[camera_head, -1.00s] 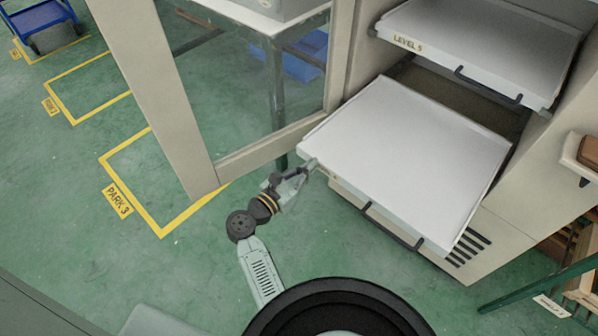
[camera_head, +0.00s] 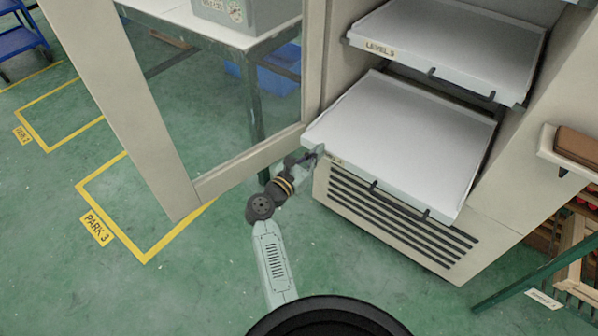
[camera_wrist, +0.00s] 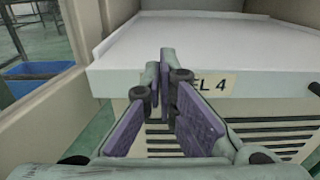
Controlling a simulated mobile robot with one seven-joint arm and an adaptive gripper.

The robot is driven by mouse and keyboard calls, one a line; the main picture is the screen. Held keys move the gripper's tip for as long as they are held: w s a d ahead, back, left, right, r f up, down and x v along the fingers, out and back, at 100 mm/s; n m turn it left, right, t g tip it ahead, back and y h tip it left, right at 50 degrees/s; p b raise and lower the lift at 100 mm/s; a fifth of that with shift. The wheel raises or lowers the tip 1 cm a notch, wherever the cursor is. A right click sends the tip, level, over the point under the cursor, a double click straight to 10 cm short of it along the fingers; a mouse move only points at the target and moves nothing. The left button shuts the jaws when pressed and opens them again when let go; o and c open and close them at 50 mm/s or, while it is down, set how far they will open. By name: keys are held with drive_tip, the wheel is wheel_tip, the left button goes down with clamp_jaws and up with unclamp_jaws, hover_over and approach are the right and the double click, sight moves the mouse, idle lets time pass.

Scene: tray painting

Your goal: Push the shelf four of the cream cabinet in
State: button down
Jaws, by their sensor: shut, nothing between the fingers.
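The cream cabinet (camera_head: 470,215) stands at the right with its glazed door (camera_head: 180,180) swung open to the left. Shelf four (camera_head: 410,135) is a pale tray sticking out of the cabinet, with a dark handle (camera_head: 400,200) on its front. The wrist view shows its front face (camera_wrist: 270,85) with a label partly hidden by my fingers, ending in "L 4". My gripper (camera_wrist: 165,65) is shut and empty, its fingertips at the shelf's front face, left of the handle. It also shows in the head view (camera_head: 312,155) at the shelf's front left corner. Contact is hard to tell.
The Level 5 shelf (camera_head: 450,45) also sticks out above. The open door frame is close to my arm's left. A table with a grey box (camera_head: 240,12) and a blue bin (camera_head: 270,72) stand behind the door. Green floor is clear at the front left.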

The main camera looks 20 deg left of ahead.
sight(355, 113)
drive_tip(key=b+x, duration=0.4)
drive_tip(key=x, duration=1.7)
drive_tip(key=shift+w, duration=0.2)
drive_tip(key=shift+r, duration=0.25)
drive_tip(key=shift+w+r, duration=0.1)
